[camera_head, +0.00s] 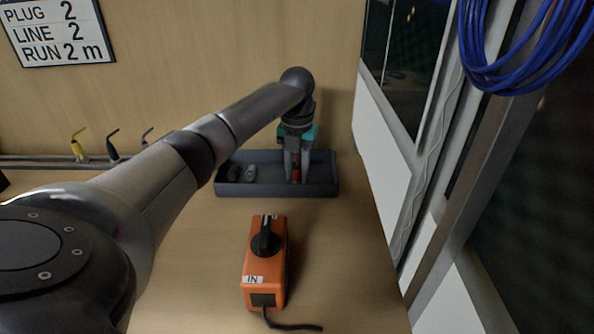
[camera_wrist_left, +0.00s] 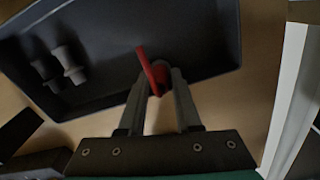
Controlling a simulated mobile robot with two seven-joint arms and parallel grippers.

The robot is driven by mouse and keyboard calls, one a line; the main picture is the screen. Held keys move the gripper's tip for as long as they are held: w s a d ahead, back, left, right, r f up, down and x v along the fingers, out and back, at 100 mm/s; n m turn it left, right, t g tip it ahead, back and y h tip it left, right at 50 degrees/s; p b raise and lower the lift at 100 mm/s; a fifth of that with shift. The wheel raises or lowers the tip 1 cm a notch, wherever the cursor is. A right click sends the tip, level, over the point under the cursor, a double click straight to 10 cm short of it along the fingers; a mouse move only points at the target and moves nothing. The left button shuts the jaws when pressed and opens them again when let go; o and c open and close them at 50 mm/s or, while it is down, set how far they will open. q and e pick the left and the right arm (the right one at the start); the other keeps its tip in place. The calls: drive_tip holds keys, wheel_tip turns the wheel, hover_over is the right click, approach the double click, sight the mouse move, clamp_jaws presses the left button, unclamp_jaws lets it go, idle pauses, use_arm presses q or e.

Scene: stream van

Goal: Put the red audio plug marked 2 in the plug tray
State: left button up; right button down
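The red plug (camera_wrist_left: 152,74) is between the fingertips of my left gripper (camera_wrist_left: 160,88); the fingers appear shut on it. In the head view my left gripper (camera_head: 297,170) points down over the right part of the dark plug tray (camera_head: 325,180), with a little of the red plug (camera_head: 296,172) showing between the fingers. In the wrist view the plug is over the tray (camera_wrist_left: 195,30), near its edge. I cannot tell whether the plug touches the tray floor. No marking on the plug is readable. My right gripper is not in view.
Two grey plugs (camera_head: 250,173) (camera_head: 234,172) lie in the left of the tray. An orange box (camera_head: 265,265) with a black knob and cable stands in front of it. A sign reads PLUG 2, LINE 2 (camera_head: 55,30).

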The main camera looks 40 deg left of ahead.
sight(297, 164)
use_arm(q)
drive_tip(key=shift+o, duration=1.4)
drive_tip(key=shift+r, duration=0.3)
wheel_tip(297, 164, up, 3)
drive_tip(key=shift+f+p, duration=0.15)
drive_tip(key=shift+p, duration=0.35)
wheel_tip(297, 164, up, 9)
drive_tip(key=p, duration=0.2)
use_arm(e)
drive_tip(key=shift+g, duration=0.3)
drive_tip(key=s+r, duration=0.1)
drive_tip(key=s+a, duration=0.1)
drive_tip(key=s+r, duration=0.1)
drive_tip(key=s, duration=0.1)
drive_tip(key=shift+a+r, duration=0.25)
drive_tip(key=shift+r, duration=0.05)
